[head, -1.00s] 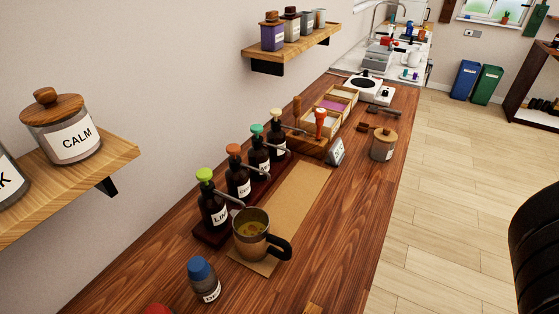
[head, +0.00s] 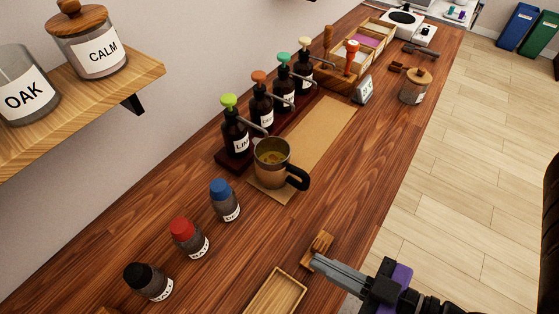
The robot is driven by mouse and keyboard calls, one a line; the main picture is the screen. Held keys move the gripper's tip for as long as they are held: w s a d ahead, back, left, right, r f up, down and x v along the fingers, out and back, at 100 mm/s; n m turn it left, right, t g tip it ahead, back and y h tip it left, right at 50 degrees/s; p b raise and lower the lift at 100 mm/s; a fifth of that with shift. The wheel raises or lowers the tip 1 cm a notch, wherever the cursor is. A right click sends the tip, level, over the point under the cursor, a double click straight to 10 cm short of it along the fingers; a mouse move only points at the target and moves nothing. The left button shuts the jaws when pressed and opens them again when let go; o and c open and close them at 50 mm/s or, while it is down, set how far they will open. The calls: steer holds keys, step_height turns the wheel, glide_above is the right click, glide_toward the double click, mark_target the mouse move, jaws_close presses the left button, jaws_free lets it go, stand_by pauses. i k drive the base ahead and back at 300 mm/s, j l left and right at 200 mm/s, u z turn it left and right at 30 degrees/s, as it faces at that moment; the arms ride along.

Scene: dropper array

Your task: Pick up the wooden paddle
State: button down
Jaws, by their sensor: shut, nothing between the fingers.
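A small wooden piece (head: 318,244), which looks like the wooden paddle or part of it, lies on the counter at the lower middle of the head view. My gripper (head: 316,260) reaches in from the lower right with its fingers shut and empty. Its tips are right at the near side of this wooden piece; I cannot tell whether they touch it. The gripper hides part of the counter there, and perhaps part of the piece.
A shallow wooden tray (head: 276,294) lies just left of my gripper. A mug (head: 270,170) stands on a brown mat (head: 325,130) beside several pump bottles. Blue (head: 224,200), red (head: 189,238) and black-capped (head: 148,281) bottles line the left. Bare counter lies between.

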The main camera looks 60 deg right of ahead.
mark_target(328, 29)
steer(key=k+l+z, duration=0.1)
steer(key=l, duration=0.2)
steer(key=k+l+z, duration=0.1)
steer(key=l, duration=0.25)
steer(key=k+l+z, duration=0.1)
steer(key=l, duration=0.2)
steer(key=k+l, duration=0.15)
steer(key=l, duration=0.2)
steer(key=z, duration=0.05)
